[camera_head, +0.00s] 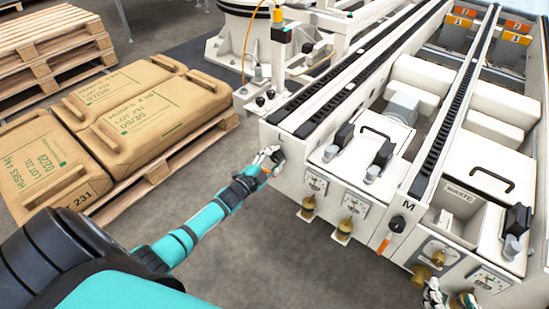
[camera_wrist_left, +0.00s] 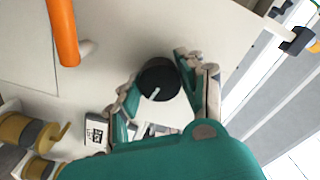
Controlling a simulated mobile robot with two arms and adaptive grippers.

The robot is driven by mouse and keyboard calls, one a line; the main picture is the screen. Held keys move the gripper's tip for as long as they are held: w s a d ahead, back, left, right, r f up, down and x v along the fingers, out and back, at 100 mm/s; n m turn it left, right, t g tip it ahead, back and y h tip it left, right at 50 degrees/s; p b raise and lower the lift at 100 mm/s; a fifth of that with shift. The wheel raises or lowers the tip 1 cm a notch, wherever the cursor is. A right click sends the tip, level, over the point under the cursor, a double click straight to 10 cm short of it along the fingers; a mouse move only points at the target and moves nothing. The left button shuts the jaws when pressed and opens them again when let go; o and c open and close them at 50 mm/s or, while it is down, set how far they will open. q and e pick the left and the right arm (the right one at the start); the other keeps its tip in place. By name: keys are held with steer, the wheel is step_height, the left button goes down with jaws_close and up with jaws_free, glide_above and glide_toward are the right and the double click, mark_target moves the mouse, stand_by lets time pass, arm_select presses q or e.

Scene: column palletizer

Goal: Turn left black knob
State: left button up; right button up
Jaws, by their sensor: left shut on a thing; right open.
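The left black knob (camera_wrist_left: 158,82) is round with a white pointer line, which points down and slightly left in the left wrist view. My left gripper (camera_head: 270,158) is at the left end of the white machine's front panel. Its fingers (camera_wrist_left: 160,88) close around the knob from both sides, and it is shut on the knob. In the head view the gripper hides most of this knob. A second black knob (camera_head: 397,222) sits further right, below a letter M. My right gripper (camera_head: 449,297) is open at the bottom right edge, partly cut off, in front of the panel.
An orange lever (camera_wrist_left: 62,32) is close to the left knob. Gauges (camera_head: 316,183) and brass valves (camera_head: 308,207) sit right of my left gripper. Another orange lever (camera_head: 384,244) is below the second knob. Sacks (camera_head: 140,110) on a pallet stand left; floor between is clear.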

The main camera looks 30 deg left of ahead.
arm_select(q)
steer(key=o, duration=1.2)
steer(key=shift+s, duration=0.2)
steer(key=s, duration=0.7)
steer(key=s+a, duration=0.1)
steer(key=s, duration=0.3)
steer(key=shift+s, duration=0.35)
steer(key=shift+d, duration=0.1)
